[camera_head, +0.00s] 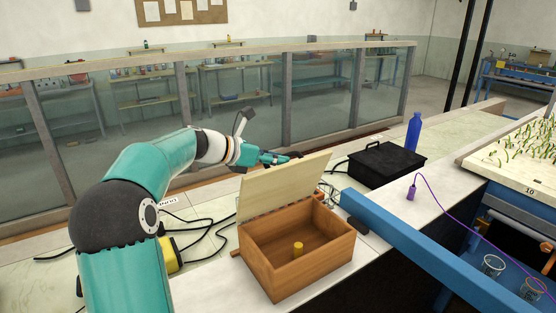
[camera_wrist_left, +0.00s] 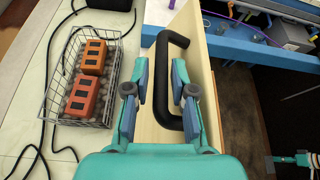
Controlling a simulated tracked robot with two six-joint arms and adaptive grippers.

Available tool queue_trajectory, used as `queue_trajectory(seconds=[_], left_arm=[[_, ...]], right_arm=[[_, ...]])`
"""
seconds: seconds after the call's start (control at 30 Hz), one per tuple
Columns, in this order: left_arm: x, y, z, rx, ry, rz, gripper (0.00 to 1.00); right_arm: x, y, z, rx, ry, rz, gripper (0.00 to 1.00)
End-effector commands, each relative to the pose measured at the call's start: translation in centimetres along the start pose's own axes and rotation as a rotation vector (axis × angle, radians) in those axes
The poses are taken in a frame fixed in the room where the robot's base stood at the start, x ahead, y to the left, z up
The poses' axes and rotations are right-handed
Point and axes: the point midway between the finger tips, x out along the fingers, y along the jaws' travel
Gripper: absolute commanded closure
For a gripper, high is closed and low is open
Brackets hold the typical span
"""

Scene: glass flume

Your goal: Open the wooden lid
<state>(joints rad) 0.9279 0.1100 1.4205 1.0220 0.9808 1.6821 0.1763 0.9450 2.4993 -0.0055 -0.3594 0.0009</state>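The wooden box (camera_head: 305,277) stands on the bench in the head view. Its pale wooden lid (camera_head: 285,187) is raised at the back, tilted well up, and a yellow cylinder (camera_head: 298,249) shows inside the box. My left gripper (camera_head: 283,158) is behind the lid, partly hidden by it. In the left wrist view, the lid (camera_wrist_left: 207,75) carries a black handle (camera_wrist_left: 162,85). My left gripper (camera_wrist_left: 159,80) is open, its fingers on either side of the handle bar with gaps showing. A small teal and dark part at the lower right of that view looks like my right gripper (camera_wrist_left: 295,160).
A wire basket (camera_wrist_left: 52,90) with orange blocks (camera_wrist_left: 82,95) stands beside the lid. Black cables lie on the bench. A black case (camera_head: 386,165) and blue bottle (camera_head: 413,133) stand to the right. A blue beam (camera_head: 430,257) crosses the front right. The glass flume (camera_head: 235,95) runs behind.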

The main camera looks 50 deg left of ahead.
Motion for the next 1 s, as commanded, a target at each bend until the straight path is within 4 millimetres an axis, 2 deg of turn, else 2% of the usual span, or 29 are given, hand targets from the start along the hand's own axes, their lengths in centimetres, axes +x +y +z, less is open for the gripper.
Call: queue_trajectory(seconds=[0.17, 0.4, 0.6, 0.77, 1.0], left_arm=[[-2.4, 0.2, 0.0, 0.000, -0.001, 0.006, 0.75], [-7.3, 0.3, -0.2, -0.001, 0.002, 0.009, 0.75], [-10.4, 0.2, -0.2, -0.001, 0.001, 0.007, 0.75], [-11.5, 0.2, -0.2, -0.002, 0.001, 0.004, 0.75], [-11.6, 0.1, -0.2, -0.001, 0.001, 0.002, 0.75]], right_arm=[[0.0, 0.0, 0.0, 0.000, 0.000, 0.000, 0.61], [0.0, 0.0, 0.0, 0.000, 0.000, 0.000, 0.61], [0.0, 0.0, 0.0, 0.000, 0.000, 0.000, 0.61], [0.0, 0.0, 0.0, 0.000, 0.000, 0.000, 0.61], [0.0, 0.0, 0.0, 0.000, -0.001, 0.000, 0.61]])
